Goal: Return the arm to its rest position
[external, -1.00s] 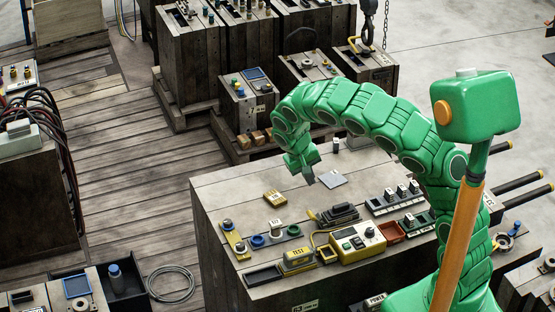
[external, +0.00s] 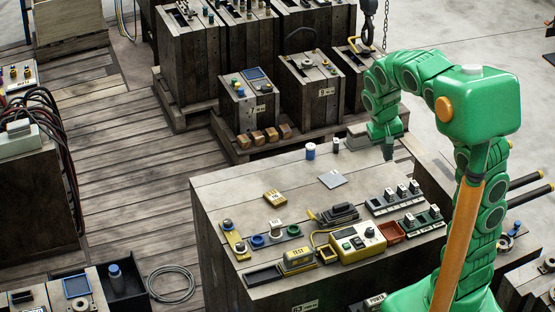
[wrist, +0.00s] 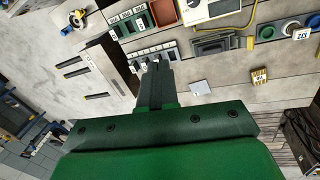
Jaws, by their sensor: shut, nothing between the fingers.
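My green arm reaches up and over from the lower right in the external view. My gripper (external: 388,152) hangs above the back right part of the wooden workbench (external: 225,197), pointing down. Its dark fingers are together with nothing between them. In the wrist view my gripper (wrist: 155,72) is also shut and empty, over the bench top near a row of white-capped modules. A small grey plate (external: 332,179) lies flat on the bench to the left of my gripper, apart from it.
The bench holds a yellow tester (external: 357,242), a red tray (external: 391,232), a yellow block (external: 275,197), a module rack (external: 395,201) and a blue-topped cylinder (external: 310,151). Wooden cabinets (external: 248,105) stand behind. A hook on a chain (external: 367,27) hangs at the back.

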